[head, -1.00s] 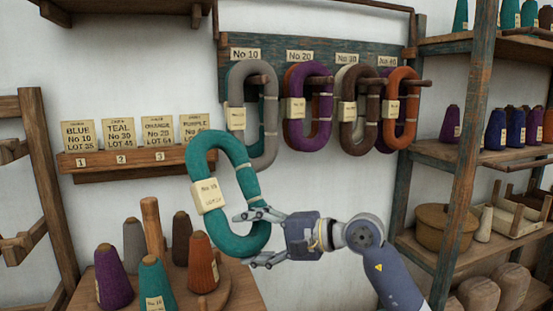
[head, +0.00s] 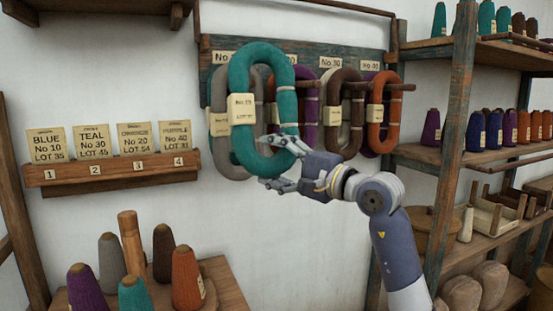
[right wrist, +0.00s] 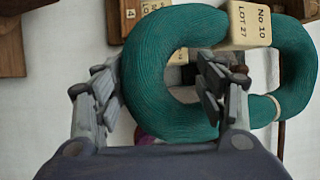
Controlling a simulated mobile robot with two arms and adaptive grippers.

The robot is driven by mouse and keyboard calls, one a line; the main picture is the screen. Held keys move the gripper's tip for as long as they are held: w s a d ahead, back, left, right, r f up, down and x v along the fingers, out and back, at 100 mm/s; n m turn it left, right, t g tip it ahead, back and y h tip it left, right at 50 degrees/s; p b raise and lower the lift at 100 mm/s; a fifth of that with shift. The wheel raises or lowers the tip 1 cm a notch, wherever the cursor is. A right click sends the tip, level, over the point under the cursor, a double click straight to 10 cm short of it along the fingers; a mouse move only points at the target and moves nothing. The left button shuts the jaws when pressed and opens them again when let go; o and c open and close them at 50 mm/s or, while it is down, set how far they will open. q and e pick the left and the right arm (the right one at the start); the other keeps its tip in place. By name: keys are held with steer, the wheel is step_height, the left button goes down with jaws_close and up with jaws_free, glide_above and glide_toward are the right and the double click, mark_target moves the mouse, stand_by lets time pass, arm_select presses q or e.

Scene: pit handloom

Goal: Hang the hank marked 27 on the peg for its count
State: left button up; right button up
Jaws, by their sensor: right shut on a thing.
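My right gripper (head: 270,162) is shut on the lower end of a teal hank (head: 240,75) and holds it upright in front of the peg board (head: 312,50). The right wrist view shows the teal hank (right wrist: 150,70) between the fingers, with a tag (right wrist: 250,25) reading No 10, LOT 27. The board carries count labels; the No 30 label (head: 329,62) is readable, and the teal hank covers part of the label row. A grey hank (head: 217,88) hangs at the left end, partly behind the teal one. I cannot tell whether they touch. My left gripper is not in view.
Purple, brown (head: 333,120) and orange (head: 375,125) hanks hang further right on pegs. A card rack (head: 110,172) is on the wall at left. Yarn cones (head: 187,280) stand on a table below. A shelf post (head: 455,130) stands right of my arm.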

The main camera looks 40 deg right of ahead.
steer(key=w+d+f+p, duration=0.1)
steer(key=w, duration=0.5)
steer(key=w+d+f+p, duration=0.1)
steer(key=w+f, duration=0.1)
steer(key=w, duration=0.4)
steer(key=shift+w+d, duration=0.3)
steer(key=shift+d, duration=0.1)
stand_by(0.9)
steer(key=shift+a+f, duration=0.1)
steer(key=shift+f, duration=0.3)
steer(key=o, duration=1.1)
steer(key=shift+c, duration=0.2)
steer(key=shift+o, duration=1)
steer(key=shift+d+r, duration=0.1)
steer(key=shift+d, duration=0.1)
